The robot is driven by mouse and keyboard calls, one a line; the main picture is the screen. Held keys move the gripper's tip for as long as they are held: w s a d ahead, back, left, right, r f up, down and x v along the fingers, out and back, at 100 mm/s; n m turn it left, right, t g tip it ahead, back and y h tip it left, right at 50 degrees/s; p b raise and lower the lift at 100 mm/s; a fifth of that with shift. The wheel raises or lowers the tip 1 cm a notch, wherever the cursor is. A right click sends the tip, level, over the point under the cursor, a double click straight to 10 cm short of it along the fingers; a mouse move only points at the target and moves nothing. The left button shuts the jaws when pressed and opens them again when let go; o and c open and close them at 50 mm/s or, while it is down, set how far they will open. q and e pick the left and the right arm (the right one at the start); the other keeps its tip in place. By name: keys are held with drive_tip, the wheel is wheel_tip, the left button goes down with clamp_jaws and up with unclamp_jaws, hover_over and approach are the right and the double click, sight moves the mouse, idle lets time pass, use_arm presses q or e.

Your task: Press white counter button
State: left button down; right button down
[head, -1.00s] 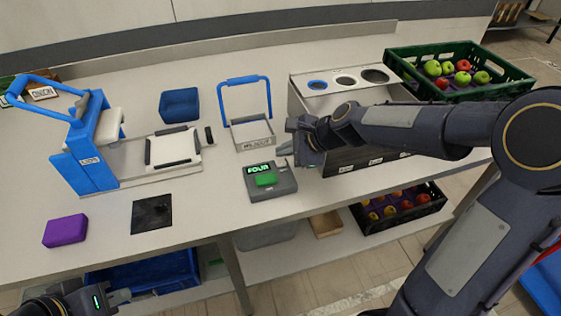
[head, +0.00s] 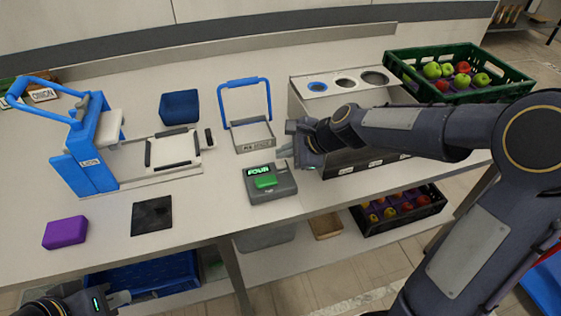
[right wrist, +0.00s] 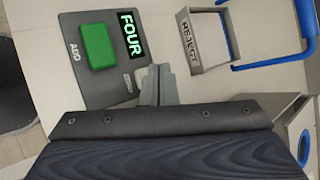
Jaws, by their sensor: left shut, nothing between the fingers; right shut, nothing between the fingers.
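The grey counter (head: 271,190) lies on the table, with a green button and a lit display reading FOUR. It also shows in the right wrist view (right wrist: 80,22), where its green button (right wrist: 98,46) is marked ADD. A small whitish button (right wrist: 140,75) sits below the display, partly hidden by my right fingertips. My right gripper (head: 284,153) is shut and empty at the counter's right edge; its fingertips (right wrist: 158,72) are right beside the white button. I cannot tell whether they touch it. My left gripper (head: 120,298) is shut and empty at the lower left, below the table edge.
A REJECT tray (head: 252,136) with a blue handle stands just behind the counter. A grey bin unit (head: 310,103) with round holes is at the right, under my right arm. A green crate of apples (head: 510,84) stands farther right. A black mat (head: 152,216) and purple block (head: 65,233) lie left.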

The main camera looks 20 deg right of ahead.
sight(285, 164)
drive_tip(key=shift+f, duration=0.1)
idle(0.7)
drive_tip(key=shift+f+b, duration=0.35)
drive_tip(key=shift+f+b, duration=0.45)
drive_tip(key=shift+f, duration=0.1)
idle(0.7)
drive_tip(key=shift+r, duration=0.15)
drive_tip(key=shift+r+p, duration=0.85)
drive_tip(key=shift+p, duration=0.1)
wheel_tip(285, 164, up, 5)
drive_tip(key=p, duration=0.5)
drive_tip(key=shift+r, duration=0.1)
